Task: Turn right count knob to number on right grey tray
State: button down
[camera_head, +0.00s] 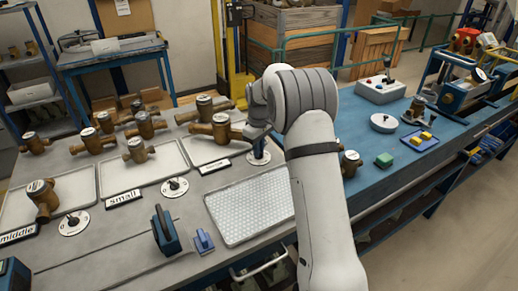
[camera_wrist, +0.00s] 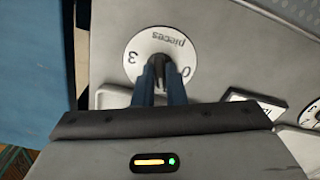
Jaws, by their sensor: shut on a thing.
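The right count dial (camera_wrist: 148,45) is a white disc marked "pieces", with the digits 3 and 0 readable, upside down, in the wrist view. My gripper (camera_wrist: 162,72) stands over its middle, its blue fingers shut on the dark knob (camera_wrist: 160,60). The fingers hide most of the knob, so I cannot tell its pointer's setting. In the head view my gripper (camera_head: 259,150) reaches down at the right grey tray's (camera_head: 203,155) right end. That tray carries brass meters (camera_head: 222,129); my arm may hide part of it.
Two more grey trays with brass meters stand to the left, with a dial (camera_head: 175,187) beside the "small" label (camera_head: 124,199) and another dial (camera_head: 74,223). A bubble-lined tray (camera_head: 250,207) lies in front. A blue-topped bench (camera_head: 395,160) adjoins on the right.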

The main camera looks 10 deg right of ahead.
jog(key=n, duration=0.5)
jog(key=shift+n, duration=0.4)
dwell(0.4)
jog(key=c, duration=1.6)
grip_release()
jog(key=shift+r+b, duration=0.3)
jog(key=shift+r, duration=3.6)
